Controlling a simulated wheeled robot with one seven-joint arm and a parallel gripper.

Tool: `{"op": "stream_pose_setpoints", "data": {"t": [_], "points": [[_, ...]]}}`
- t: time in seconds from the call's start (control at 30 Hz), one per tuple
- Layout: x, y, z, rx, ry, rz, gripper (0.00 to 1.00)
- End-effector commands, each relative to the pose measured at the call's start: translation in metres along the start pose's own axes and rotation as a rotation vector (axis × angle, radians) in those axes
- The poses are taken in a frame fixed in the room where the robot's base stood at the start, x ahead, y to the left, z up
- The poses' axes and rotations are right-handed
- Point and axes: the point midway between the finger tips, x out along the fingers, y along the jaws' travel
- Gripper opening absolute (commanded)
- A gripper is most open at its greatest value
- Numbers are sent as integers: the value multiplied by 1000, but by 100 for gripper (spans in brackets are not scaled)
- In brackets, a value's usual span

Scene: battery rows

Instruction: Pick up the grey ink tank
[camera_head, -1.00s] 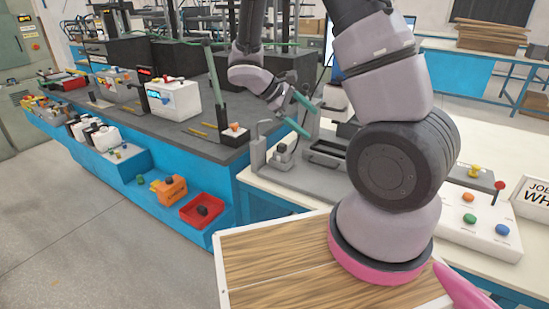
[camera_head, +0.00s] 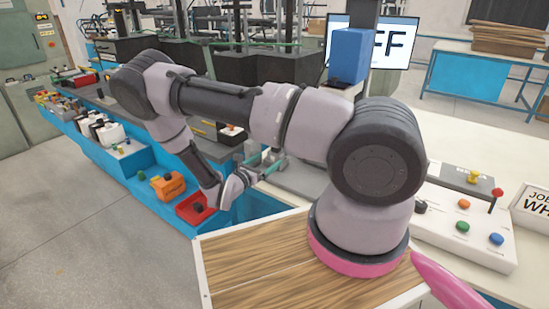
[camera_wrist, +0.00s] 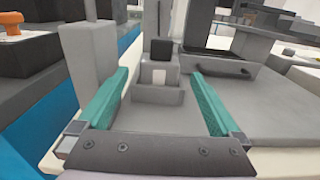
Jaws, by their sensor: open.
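A small grey block-like tank (camera_wrist: 159,72) with a black top and a pale label stands upright in a grey holder (camera_wrist: 157,95) in the wrist view. I take it to be the grey ink tank. My gripper (camera_wrist: 159,76) is open, with its two teal fingers to the left and right of the tank in the picture and clear gaps on both sides. Nothing is between the fingers in their grip. In the head view my gripper (camera_head: 261,164) is low over the bench edge, and the tank is mostly hidden by my arm there.
A tall grey post (camera_wrist: 91,55) stands left of the holder, and a grey drawer-like box (camera_wrist: 215,68) is behind right. A red tray (camera_head: 183,210) and an orange item (camera_head: 168,187) sit on the blue ledge. A button panel (camera_head: 470,225) is at right.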

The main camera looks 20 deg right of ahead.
Motion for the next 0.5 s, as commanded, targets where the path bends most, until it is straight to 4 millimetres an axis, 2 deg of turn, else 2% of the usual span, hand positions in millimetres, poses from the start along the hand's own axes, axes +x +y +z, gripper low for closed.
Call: {"op": "stream_pose_setpoints", "data": {"t": [0.2, 0.37, 0.5], "points": [[35, -1, 0, 0, 0, -5, 100], [46, -1, 0, 1, 1, -4, 100], [65, -1, -1, 2, 1, -7, 100]]}}
